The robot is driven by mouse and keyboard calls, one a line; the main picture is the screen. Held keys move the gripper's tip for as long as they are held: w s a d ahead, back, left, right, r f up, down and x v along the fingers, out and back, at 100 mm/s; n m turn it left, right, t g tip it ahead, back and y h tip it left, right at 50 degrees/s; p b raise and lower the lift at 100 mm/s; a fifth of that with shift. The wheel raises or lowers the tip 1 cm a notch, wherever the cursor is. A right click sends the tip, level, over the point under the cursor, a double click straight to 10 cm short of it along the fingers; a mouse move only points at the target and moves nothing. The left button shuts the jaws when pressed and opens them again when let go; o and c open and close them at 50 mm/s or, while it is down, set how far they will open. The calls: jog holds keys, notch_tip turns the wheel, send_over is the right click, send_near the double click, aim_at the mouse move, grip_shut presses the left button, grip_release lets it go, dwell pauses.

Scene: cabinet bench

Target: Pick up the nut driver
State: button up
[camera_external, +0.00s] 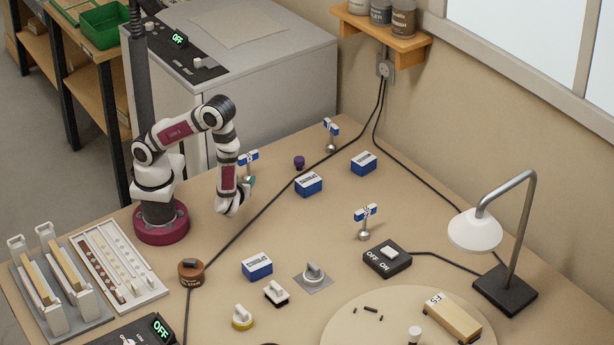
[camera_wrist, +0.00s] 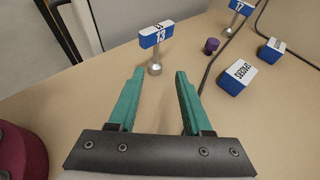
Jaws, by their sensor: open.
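No thing is plainly marked as the nut driver. Three upright metal pieces with blue-and-white crossbars look like T-handled drivers. The nearest (camera_external: 248,158) stands just behind my gripper (camera_external: 248,182). In the wrist view this piece (camera_wrist: 157,38) has "13" on its crossbar and a round metal foot. My gripper (camera_wrist: 159,74) is open and empty, its teal fingers pointing towards that piece, with the foot appearing between and just beyond the fingertips. A second piece (camera_external: 331,130) stands at the back and also shows in the wrist view (camera_wrist: 240,8). A third (camera_external: 365,213) stands at mid-bench.
Blue-and-white boxes (camera_external: 308,184) (camera_external: 363,163) (camera_external: 257,267) and a small purple knob-like item (camera_external: 299,162) stand around. A black cable (camera_external: 245,225) crosses the bench. A lamp (camera_external: 475,230) and switch box (camera_external: 387,259) are at right. A grey cabinet (camera_external: 270,75) stands behind.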

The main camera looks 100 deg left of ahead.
aim_at(248, 170)
jog(key=x, duration=0.8)
jog(key=shift+s, duration=0.15)
jog(key=x, duration=0.5)
jog(key=shift+s+d+f, duration=0.1)
jog(key=shift+s+f, duration=0.1)
jog(key=shift+s, duration=0.05)
grip_shut()
dwell(0.5)
